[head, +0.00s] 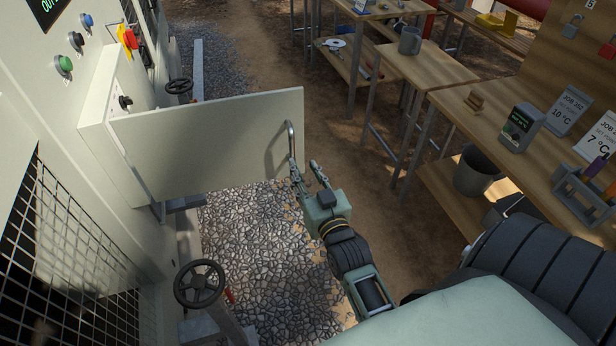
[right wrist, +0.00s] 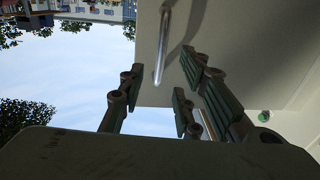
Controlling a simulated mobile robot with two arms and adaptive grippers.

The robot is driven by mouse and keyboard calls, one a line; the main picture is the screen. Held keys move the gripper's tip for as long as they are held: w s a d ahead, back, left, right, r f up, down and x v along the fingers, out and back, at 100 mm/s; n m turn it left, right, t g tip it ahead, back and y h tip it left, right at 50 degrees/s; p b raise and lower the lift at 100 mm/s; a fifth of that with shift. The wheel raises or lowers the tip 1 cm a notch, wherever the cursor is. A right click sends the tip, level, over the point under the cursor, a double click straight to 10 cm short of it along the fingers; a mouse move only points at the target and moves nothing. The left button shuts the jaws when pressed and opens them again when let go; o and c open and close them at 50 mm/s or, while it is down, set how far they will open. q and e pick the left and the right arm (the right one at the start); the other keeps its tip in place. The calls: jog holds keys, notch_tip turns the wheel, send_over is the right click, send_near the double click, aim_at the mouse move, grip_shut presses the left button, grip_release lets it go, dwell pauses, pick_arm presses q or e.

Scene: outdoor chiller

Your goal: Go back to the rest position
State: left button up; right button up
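My right gripper (head: 308,172) is open, with its fingers at the free edge of a pale cabinet door (head: 205,140) that stands open. The door's metal bar handle (head: 291,142) is close to the fingertips. In the right wrist view the spread fingers (right wrist: 165,95) have the handle (right wrist: 162,45) ahead of them, and nothing is seen clamped. I cannot tell whether a finger touches the handle. My left gripper is in neither view.
A chiller cabinet with buttons, a black handwheel (head: 200,284) and a mesh grille (head: 65,260) fills the left. A wooden bench (head: 450,110) with a grey device (head: 518,128) and signs stands at right. Cobbled and dirt ground lies between them.

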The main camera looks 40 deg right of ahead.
jog(key=shift+v, duration=0.85)
jog(key=s+a+f+n+g+y+b, duration=0.1)
jog(key=s+a+f+g+y, duration=0.2)
jog(key=f, duration=0.9)
jog(key=s+a+f+n+g+b, duration=0.15)
jog(key=s+a+f, duration=0.25)
jog(key=f, duration=0.9)
jog(key=s+a+f+n+g+y, duration=0.1)
jog(key=s+a+f+g+y, duration=0.2)
jog(key=f, duration=0.9)
jog(key=s+a+f+g+b, duration=0.15)
jog(key=s+f+g, duration=0.35)
jog(key=s+f, duration=0.85)
jog(key=s+d+f+n+g, duration=0.1)
jog(key=s+f+g, duration=0.1)
jog(key=s, duration=0.6)
jog(key=s+d+f+n+g+h, duration=0.1)
jog(key=s+f+g, duration=0.1)
jog(key=s+f, duration=0.3)
jog(key=s, duration=0.4)
jog(key=shift+s+b, duration=0.2)
jog(key=shift+b, duration=0.15)
jog(key=shift+d, duration=0.1)
